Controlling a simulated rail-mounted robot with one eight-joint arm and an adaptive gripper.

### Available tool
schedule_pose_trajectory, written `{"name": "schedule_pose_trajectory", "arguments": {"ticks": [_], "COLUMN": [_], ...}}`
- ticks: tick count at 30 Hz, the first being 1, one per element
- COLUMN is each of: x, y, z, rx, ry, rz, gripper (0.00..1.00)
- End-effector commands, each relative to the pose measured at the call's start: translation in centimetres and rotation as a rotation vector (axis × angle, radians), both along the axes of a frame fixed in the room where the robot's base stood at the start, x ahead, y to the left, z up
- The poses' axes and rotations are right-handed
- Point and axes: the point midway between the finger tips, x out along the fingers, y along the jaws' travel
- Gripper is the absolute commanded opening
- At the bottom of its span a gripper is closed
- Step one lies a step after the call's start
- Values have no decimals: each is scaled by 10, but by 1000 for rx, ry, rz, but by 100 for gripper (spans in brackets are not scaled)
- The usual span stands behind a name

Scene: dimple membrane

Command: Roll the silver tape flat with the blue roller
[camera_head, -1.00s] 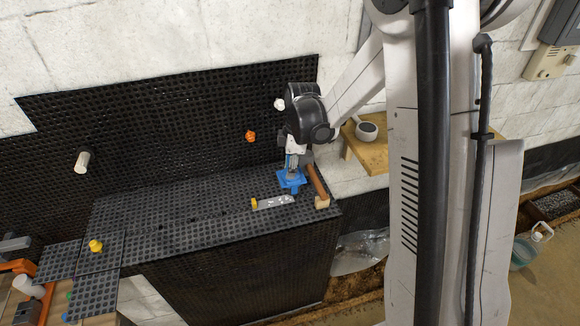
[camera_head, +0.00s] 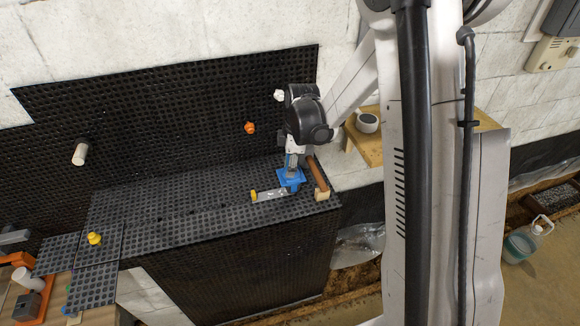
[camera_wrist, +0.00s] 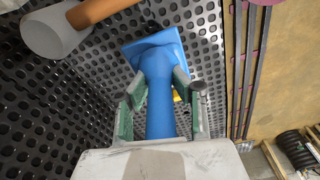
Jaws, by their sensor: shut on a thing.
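The blue roller (camera_head: 290,178) shows as a square blue plate with a round handle. In the wrist view its handle (camera_wrist: 160,105) stands between my gripper's fingers (camera_wrist: 158,88), which are shut on it. In the wrist view the roller hides the tape, and a small yellow bit (camera_wrist: 177,97) shows beside the handle.
A brown-handled mallet with a pale head (camera_head: 321,195) is close to the right of the roller. The dimpled ledge (camera_head: 180,210) is clear to the left, up to a yellow knob (camera_head: 94,238). Orange (camera_head: 249,128) and white (camera_head: 279,95) knobs stick out of the dimpled wall.

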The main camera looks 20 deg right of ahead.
Motion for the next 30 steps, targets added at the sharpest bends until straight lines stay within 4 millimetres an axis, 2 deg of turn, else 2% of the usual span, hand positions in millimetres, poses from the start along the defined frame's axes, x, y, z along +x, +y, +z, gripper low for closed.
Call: {"name": "schedule_pose_trajectory", "arguments": {"ticks": [25,30], "x": [0,0], "y": [0,6], "z": [-15,-15], "rx": [0,0], "ry": [0,0], "rz": [0,1], "gripper": [0,0]}}
